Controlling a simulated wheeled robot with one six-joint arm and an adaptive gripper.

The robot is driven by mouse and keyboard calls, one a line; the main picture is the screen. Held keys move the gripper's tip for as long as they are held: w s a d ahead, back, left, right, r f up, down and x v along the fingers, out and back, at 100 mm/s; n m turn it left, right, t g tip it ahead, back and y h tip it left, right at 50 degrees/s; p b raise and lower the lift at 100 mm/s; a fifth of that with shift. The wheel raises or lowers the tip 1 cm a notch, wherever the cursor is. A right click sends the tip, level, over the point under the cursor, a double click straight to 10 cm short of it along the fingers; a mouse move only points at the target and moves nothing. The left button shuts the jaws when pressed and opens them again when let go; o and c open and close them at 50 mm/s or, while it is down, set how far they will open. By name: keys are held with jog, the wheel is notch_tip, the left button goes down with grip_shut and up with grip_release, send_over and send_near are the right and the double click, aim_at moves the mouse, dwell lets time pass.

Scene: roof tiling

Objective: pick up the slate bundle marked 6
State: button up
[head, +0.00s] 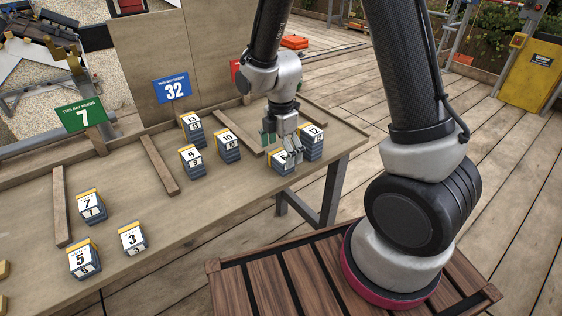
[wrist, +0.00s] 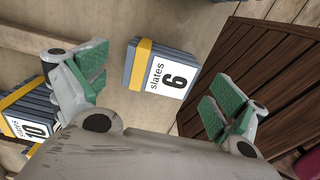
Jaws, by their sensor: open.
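The slate bundle marked 6 (wrist: 166,68) shows in the wrist view as a grey block with a yellow band and a white label, its number turned sideways. It lies between and beyond the two green-padded fingers of my gripper (wrist: 158,90), which are spread apart and do not appear to touch it. In the head view my gripper (head: 283,148) is right over this bundle (head: 282,168) near the front edge of the bench, and the fingers hide part of its label.
Bundle 12 (head: 312,142) stands close to the right of my gripper. Bundle 10 (head: 228,146) is to the left, with 9 (head: 192,161) and 13 (head: 193,131) beyond. Bundles 7, 5 and 3 (head: 132,238) sit farther left. Wooden strips (head: 160,165) divide the bench.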

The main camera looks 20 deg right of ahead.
notch_tip(320, 180, down, 2)
jog(key=shift+f, duration=0.1)
jog(key=shift+c, duration=0.2)
